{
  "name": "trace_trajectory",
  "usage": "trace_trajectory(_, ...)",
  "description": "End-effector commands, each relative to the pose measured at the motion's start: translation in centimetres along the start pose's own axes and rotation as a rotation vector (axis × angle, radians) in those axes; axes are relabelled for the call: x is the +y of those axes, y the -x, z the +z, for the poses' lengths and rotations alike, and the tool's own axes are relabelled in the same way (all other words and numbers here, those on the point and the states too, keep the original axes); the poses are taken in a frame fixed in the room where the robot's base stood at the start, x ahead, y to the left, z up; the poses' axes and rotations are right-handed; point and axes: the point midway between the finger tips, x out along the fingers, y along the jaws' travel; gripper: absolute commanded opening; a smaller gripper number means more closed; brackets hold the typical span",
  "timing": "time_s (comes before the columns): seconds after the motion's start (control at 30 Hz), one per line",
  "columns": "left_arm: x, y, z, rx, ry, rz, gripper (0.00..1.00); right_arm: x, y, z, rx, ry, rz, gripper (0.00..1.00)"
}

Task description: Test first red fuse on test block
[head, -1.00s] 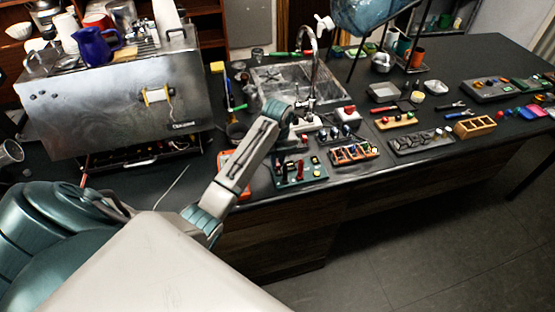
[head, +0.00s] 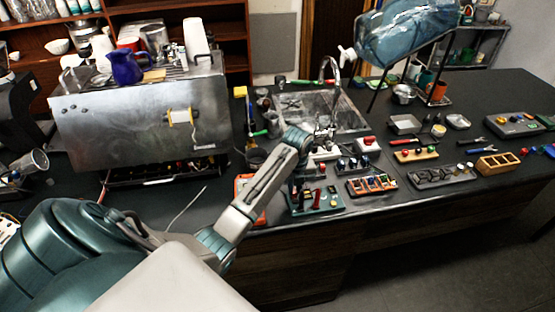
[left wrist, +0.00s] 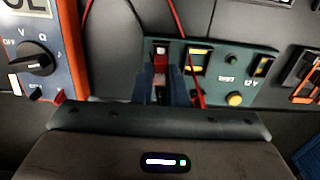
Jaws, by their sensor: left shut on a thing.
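The test block (head: 330,209) is a dark green board near the counter's front edge. In the left wrist view the test block (left wrist: 222,64) shows yellow parts, a round yellow button and the lettering "TEST" and "12V". My left gripper (left wrist: 162,88) is over the block's left part, its two dark fingers shut on a small red fuse (left wrist: 160,68). Whether the fuse touches the block's contacts I cannot tell. In the head view my forearm and wrist hide much of this gripper. My right gripper is not in view.
An orange multimeter (left wrist: 38,62) with a dial lies left of the block; red leads cross the wrist view. An orange tray (head: 372,186) with several fuses stands right of the block. The sink (head: 350,112) is behind, the metal brewer (head: 110,130) at left.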

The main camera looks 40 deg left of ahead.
Motion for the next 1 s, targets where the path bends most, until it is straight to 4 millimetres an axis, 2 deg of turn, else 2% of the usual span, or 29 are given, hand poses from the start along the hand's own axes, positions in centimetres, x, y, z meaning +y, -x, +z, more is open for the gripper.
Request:
trace_trajectory(0.47,-0.01,0.05,0.02,-0.001,0.000,0.000,0.00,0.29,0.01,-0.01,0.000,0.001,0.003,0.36)
trace_trajectory(0.5,-0.01,0.05,0.02,-0.001,0.000,0.000,0.14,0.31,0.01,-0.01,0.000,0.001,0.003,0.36)
trace_trajectory(0.6,-0.01,0.04,0.02,-0.001,0.000,0.000,0.34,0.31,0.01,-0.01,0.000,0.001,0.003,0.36)
trace_trajectory(0.63,-0.01,0.04,0.02,-0.001,0.000,0.000,0.38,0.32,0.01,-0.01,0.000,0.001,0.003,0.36)
trace_trajectory(1.0,-0.14,0.63,0.33,-0.002,0.003,-0.001,0.38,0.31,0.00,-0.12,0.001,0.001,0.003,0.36)
